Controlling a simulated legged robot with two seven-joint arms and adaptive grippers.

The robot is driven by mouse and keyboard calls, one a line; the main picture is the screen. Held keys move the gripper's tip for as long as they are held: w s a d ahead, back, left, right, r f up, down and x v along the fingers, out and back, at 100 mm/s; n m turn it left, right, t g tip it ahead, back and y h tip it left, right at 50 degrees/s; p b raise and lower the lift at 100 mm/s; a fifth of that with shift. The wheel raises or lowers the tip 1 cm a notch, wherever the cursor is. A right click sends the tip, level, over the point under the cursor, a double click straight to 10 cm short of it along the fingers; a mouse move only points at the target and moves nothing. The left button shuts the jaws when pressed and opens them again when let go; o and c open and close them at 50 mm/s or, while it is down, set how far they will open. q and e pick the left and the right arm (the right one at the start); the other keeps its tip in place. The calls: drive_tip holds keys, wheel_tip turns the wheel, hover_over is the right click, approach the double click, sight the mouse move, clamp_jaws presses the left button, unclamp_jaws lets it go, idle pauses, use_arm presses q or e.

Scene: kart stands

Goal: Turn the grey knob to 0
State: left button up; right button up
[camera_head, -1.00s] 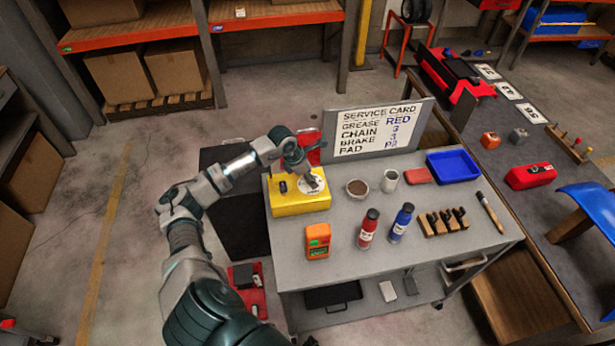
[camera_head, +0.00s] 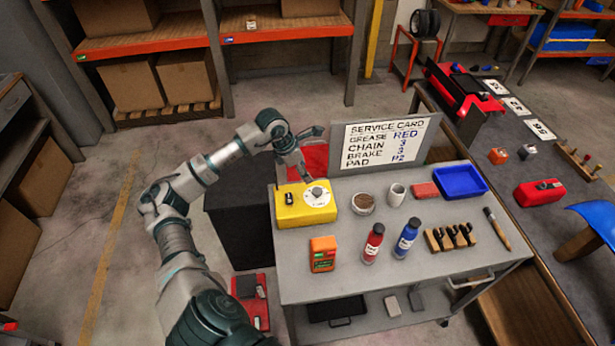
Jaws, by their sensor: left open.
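The grey knob (camera_head: 317,192) sits on a pale round dial on top of the yellow box (camera_head: 290,213), at the back left of the grey cart. The dial's markings are too small to read, so I cannot tell where the knob points. My left gripper (camera_head: 311,158) is open and empty, with its fingers spread wide. It is just behind and above the dial, with one fingertip close to the knob; it looks apart from it. My right gripper is not in view.
A small black switch (camera_head: 289,198) is on the box, left of the dial. The service card (camera_head: 384,146) stands behind. A tin (camera_head: 363,203), an orange box (camera_head: 322,254), a red bottle (camera_head: 373,243) and a blue bottle (camera_head: 407,238) stand on the cart (camera_head: 345,281).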

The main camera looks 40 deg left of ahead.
use_arm(q)
drive_tip(key=shift+r, duration=0.2)
wheel_tip(320, 180, up, 5)
drive_tip(key=s+a+m+p, duration=0.1)
drive_tip(key=a+m+p, duration=0.1)
drive_tip(key=p, duration=0.5)
approach(317, 190)
drive_tip(key=shift+g+h, duration=0.3)
drive_tip(key=x, duration=0.8)
drive_tip(key=shift+w+a+f, duration=0.2)
drive_tip(key=shift+w+f, duration=0.1)
drive_tip(key=shift+f, duration=0.05)
drive_tip(key=c, duration=1.1)
